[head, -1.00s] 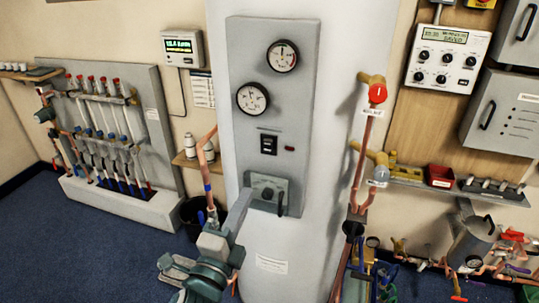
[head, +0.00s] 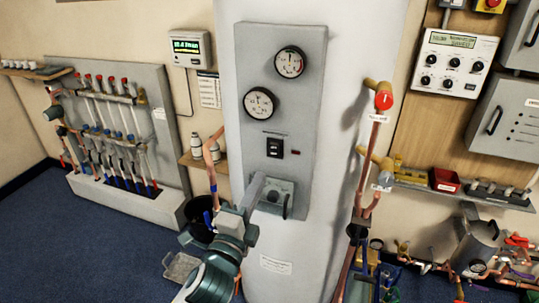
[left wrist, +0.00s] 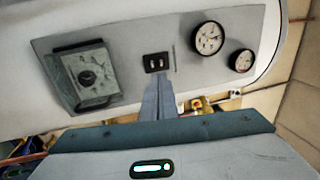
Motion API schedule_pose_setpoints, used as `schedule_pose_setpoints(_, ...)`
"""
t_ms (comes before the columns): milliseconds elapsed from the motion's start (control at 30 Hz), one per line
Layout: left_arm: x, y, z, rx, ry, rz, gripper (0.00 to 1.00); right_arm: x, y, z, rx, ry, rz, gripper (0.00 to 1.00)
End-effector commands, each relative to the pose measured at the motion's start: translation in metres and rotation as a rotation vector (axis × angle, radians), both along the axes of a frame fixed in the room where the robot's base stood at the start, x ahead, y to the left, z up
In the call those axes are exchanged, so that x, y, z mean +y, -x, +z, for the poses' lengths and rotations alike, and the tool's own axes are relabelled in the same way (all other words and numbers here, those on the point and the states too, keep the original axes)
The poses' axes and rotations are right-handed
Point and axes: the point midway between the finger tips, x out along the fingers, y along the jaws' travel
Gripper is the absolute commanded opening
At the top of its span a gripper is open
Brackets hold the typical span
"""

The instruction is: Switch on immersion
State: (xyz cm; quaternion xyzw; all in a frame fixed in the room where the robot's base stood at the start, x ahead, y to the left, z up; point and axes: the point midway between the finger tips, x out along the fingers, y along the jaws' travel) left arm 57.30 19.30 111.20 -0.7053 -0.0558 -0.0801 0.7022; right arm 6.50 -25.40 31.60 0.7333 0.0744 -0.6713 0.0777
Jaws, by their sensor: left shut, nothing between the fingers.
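The black immersion switch (head: 275,147) sits mid-height on the grey panel (head: 310,85) of the white cylinder, with a small red lamp (head: 295,152) to its right. In the left wrist view the switch (left wrist: 156,63) shows two pale marks. I cannot tell its position. My left gripper (head: 258,178) is shut and empty, below and slightly left of the switch in the head view, in front of the lower dial box (head: 273,194), partly hiding it. In the left wrist view the shut fingers (left wrist: 157,82) point at the switch; I cannot tell whether they touch it.
Two round gauges, the upper (head: 290,62) and the lower (head: 260,103), are above the switch. Copper pipes with a red-capped valve (head: 383,100) stand right of the cylinder. A pipe manifold (head: 115,130) is at the left. Blue floor is open at lower left.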

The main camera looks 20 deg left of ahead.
Motion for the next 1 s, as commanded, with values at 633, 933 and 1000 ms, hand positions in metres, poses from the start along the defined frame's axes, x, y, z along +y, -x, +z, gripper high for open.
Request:
schedule_pose_setpoints(633, -0.003, -0.085, 0.017, 0.0, -0.001, 0.0, 0.0, -0.004, -0.001, 0.032, -0.004, 0.004, 0.0, 0.48)
schedule_pose_setpoints(933, -0.003, -0.087, 0.016, 0.001, -0.001, 0.0, 0.0, -0.003, -0.002, 0.032, -0.005, 0.003, -0.001, 0.48)
schedule_pose_setpoints(1000, -0.003, -0.087, 0.017, 0.001, -0.001, 0.0, 0.0, -0.002, -0.002, 0.032, -0.005, 0.002, -0.001, 0.48)
